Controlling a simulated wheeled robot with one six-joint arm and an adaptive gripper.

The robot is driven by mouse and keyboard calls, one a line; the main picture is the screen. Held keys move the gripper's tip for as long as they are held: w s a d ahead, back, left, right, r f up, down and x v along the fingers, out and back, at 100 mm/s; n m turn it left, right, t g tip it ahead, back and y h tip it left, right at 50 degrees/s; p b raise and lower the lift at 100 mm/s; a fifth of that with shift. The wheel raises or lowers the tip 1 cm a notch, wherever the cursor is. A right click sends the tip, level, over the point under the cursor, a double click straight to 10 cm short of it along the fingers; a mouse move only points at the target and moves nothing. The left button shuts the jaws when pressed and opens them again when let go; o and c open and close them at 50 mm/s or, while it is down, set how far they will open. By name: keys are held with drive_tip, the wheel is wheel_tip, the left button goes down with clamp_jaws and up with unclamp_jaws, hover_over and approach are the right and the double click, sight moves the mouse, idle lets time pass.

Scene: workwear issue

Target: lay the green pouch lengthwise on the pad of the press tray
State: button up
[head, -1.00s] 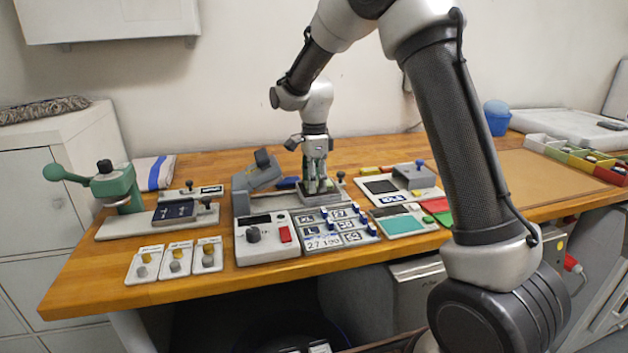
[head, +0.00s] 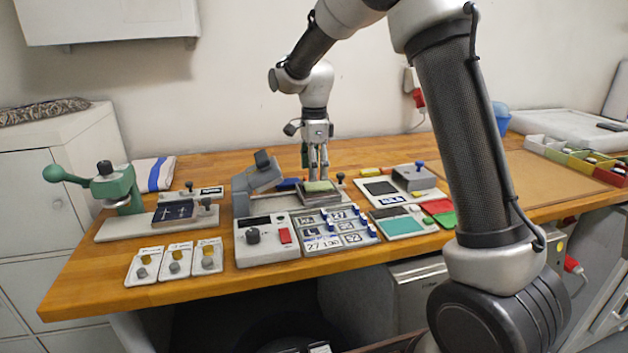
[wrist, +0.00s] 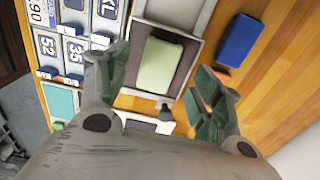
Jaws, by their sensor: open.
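The green pouch (wrist: 159,66) lies flat on the dark pad (wrist: 183,68) of the press tray (wrist: 140,42), its long side along the pad's long side. In the head view the pouch (head: 318,186) shows as a pale green patch on the tray (head: 320,200). My gripper (wrist: 160,92) is open and empty; its fingers are apart from the pouch. In the head view my gripper (head: 318,172) stands above and just behind the right side of the tray.
The press's tilted grey head (head: 262,172) stands left of the tray. A blue block (wrist: 239,41) lies behind the tray. The size-label panel (head: 336,228) is in front, and a grey fixture (head: 412,177) is to the right.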

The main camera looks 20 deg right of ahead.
sight(314, 185)
drive_tip(key=s+d+r+n, duration=0.35)
drive_tip(key=s+r, duration=0.25)
drive_tip(key=r, duration=0.6)
drive_tip(key=s+d+n+t, duration=0.1)
drive_tip(key=s+d+n, duration=0.2)
drive_tip(key=s, duration=0.6)
drive_tip(key=s+d+f+n+t, duration=0.1)
drive_tip(key=s+d+n, duration=0.3)
drive_tip(key=s, duration=0.5)
drive_tip(key=s+d+n+t, duration=0.2)
drive_tip(key=s+d+n, duration=0.2)
drive_tip(key=s+n, duration=0.3)
drive_tip(key=s, duration=0.3)
drive_tip(key=shift+d+f, duration=0.2)
drive_tip(key=shift+f, duration=0.1)
